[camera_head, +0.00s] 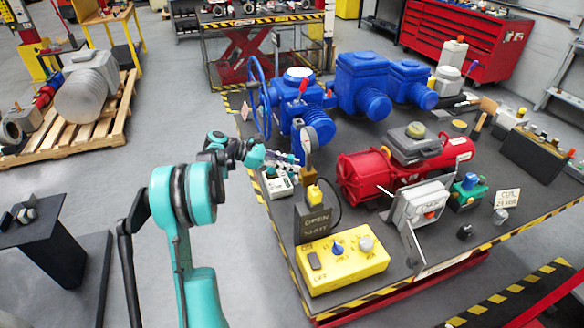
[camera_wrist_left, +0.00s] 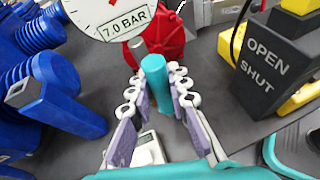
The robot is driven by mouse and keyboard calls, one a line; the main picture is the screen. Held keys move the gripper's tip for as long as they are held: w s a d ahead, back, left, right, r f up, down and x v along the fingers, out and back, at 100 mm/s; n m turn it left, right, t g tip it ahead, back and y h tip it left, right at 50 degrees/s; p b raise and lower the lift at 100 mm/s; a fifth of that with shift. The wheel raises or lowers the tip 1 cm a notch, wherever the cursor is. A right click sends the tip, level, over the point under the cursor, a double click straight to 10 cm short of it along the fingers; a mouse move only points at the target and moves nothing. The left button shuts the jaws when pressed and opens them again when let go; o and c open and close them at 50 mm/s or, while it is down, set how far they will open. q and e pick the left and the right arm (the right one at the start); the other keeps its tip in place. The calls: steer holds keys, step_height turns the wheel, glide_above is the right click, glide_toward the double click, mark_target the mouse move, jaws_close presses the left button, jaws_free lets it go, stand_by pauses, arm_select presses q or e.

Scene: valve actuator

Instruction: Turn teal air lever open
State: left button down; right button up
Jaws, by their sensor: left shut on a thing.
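The teal air lever (camera_wrist_left: 155,72) shows in the left wrist view as a rounded teal handle pointing up between the fingers. My left gripper (camera_wrist_left: 158,98) has its purple-padded fingers on either side of the handle and is shut on it. In the head view my left gripper (camera_head: 289,160) is at the table's left edge, beside the blue valve body; the lever is hard to make out there. A white gauge marked 7.0 BAR (camera_wrist_left: 122,25) is just beyond the handle. A dark block marked OPEN and SHUT (camera_head: 314,226) stands nearby, also in the left wrist view (camera_wrist_left: 265,65). My right gripper is not in view.
Blue valve bodies (camera_head: 362,84) stand at the back of the table and a red actuator (camera_head: 364,177) at its middle. A yellow control box (camera_head: 342,260) is at the front. A small pale device (camera_head: 277,184) lies below my left gripper.

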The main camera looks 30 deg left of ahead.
arm_select(q)
steer(key=shift+w+a+n, duration=0.2)
steer(key=shift+a+n, duration=0.05)
steer(key=shift+n, duration=0.05)
stand_by(0.4)
steer(key=c, duration=1.4)
jaws_free()
steer(key=v, duration=1.2)
steer(key=shift+w+a+f, duration=0.1)
steer(key=shift+a+f, duration=0.05)
steer(key=shift+f, duration=0.05)
steer(key=shift+a, duration=0.1)
